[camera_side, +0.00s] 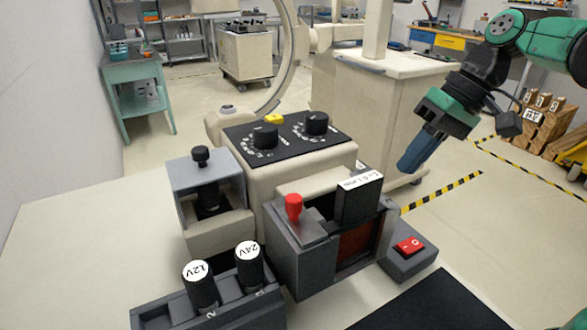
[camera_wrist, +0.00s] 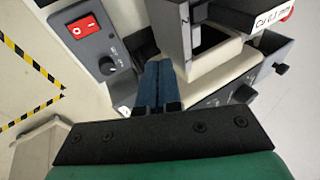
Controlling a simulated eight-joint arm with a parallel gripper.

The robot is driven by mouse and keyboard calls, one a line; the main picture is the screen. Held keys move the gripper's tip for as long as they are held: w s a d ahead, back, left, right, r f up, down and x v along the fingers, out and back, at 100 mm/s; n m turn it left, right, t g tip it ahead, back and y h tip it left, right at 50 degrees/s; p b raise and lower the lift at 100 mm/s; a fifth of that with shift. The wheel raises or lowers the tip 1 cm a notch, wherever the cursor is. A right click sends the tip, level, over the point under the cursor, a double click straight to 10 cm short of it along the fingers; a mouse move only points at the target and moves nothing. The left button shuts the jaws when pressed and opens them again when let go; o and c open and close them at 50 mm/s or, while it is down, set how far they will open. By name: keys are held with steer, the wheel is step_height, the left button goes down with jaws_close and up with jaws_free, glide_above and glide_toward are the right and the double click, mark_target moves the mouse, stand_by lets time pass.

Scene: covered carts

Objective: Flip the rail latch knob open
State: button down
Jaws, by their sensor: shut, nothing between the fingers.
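My gripper (camera_side: 408,166) hangs in the air at the right of the machine, its blue fingers together and empty. In the wrist view the shut fingers (camera_wrist: 157,70) point between the grey switch box and the pale machine body, touching neither as far as I can tell. A small black knob (camera_wrist: 108,65) sits on the face of the switch box, left of the fingertips.
The switch box has a red rocker (camera_side: 409,245). A red-topped lever (camera_side: 293,207) and a "Cu 0.1 mm" block (camera_side: 359,199) stand on the dark housing. A dial panel (camera_side: 287,137) is behind. Open air surrounds my gripper.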

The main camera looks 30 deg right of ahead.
step_height(320, 180, down, 6)
steer(key=d+n+t+h, duration=0.1)
steer(key=d+t+h, duration=0.1)
steer(key=t+h, duration=0.2)
steer(key=shift+s+f+t+h, duration=0.2)
steer(key=shift+t+h, duration=0.2)
steer(key=shift+d, duration=0.1)
